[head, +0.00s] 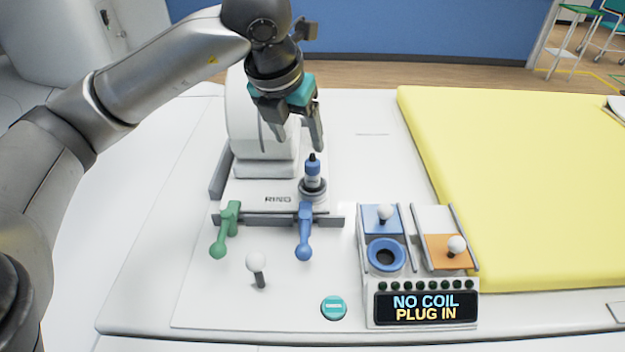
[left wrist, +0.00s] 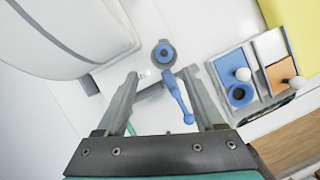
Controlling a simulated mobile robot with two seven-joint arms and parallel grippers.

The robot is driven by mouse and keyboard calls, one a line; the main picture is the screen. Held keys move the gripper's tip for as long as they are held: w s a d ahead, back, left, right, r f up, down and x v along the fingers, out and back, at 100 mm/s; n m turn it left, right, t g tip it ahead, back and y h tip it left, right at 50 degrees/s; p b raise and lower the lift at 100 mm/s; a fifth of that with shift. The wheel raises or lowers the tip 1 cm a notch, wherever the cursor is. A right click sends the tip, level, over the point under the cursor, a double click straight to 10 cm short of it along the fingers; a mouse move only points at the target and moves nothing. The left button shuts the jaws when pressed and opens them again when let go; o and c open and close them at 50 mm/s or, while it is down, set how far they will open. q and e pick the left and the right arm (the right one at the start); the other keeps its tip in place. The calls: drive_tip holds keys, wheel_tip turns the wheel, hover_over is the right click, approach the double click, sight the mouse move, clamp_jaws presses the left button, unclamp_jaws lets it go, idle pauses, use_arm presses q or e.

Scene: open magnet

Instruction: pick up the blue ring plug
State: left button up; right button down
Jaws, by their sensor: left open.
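The blue ring plug (head: 313,175) stands upright in a round grey holder on the white "RING" dock, its dark tip up. The left wrist view shows the plug (left wrist: 164,53) from above, just beyond the fingertips. My left gripper (head: 302,145) is open and empty, above and slightly left of the plug in the head view. In the left wrist view its fingers (left wrist: 160,73) are spread, the plug roughly midway between their lines and apart from both. My right gripper is not in view.
A blue lever (head: 304,235) and a green lever (head: 226,230) stick out from the dock's front. To the right are a blue ring socket (head: 372,247), white-knobbed sliders and a display (head: 425,307) reading "NO COIL PLUG IN". A yellow pad (head: 520,190) lies farther right.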

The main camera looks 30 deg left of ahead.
sight(310, 163)
use_arm(q)
drive_tip(key=x, duration=0.5)
drive_tip(key=shift+f+b, duration=0.2)
drive_tip(key=shift+b, duration=0.15)
drive_tip(key=shift+w+f, duration=0.25)
drive_tip(key=shift+f, duration=0.35)
drive_tip(key=x, duration=0.3)
drive_tip(key=b+x, duration=0.1)
drive_tip(key=shift+d+f, duration=0.25)
drive_tip(key=shift+d, duration=0.15)
drive_tip(key=shift+w+f, duration=0.15)
drive_tip(key=shift+f, duration=0.05)
drive_tip(key=c, duration=0.4)
clamp_jaws()
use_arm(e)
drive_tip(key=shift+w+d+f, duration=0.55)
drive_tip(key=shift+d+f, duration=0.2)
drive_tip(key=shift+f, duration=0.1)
use_arm(q)
drive_tip(key=shift+r, duration=0.1)
